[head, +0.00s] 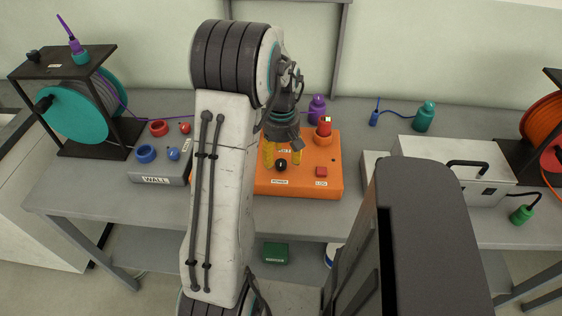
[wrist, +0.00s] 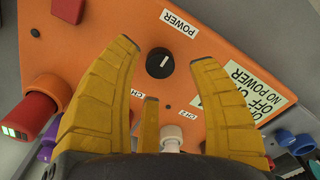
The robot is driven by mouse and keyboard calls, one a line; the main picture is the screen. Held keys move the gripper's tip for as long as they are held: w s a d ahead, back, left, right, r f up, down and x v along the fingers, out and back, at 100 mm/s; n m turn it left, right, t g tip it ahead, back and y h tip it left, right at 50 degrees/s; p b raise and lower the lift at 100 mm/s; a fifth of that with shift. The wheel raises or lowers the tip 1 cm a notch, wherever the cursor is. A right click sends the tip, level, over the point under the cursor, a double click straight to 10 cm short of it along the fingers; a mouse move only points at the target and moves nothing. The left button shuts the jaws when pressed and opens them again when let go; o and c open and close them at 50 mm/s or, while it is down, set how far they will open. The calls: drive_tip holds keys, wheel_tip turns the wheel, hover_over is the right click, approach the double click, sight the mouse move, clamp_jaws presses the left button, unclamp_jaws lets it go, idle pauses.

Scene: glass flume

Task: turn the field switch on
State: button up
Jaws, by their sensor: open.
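The orange box (head: 328,187) stands on the bench at the middle of the head view. A round black knob (wrist: 160,62) labelled POWER, with a white pointer line, is on its top panel; it also shows in the head view (head: 281,165). No control labelled "field" can be read. My gripper (wrist: 162,50) is open, with its yellow fingers spread on either side of the knob in the wrist view. Nothing is held. I cannot tell the height of the fingertips above the panel or whether they touch it.
A red LOG button (head: 321,172) and a red cylinder (head: 324,127) with a lit display are on the box. A sign reading NO POWER (wrist: 250,88) lies on its panel. The grey WALL box (head: 160,172) is left, a white case (head: 455,155) right.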

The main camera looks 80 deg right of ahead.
sight(281, 165)
drive_tip(key=shift+f, duration=1.45)
drive_tip(key=shift+c, duration=0.4)
clamp_jaws()
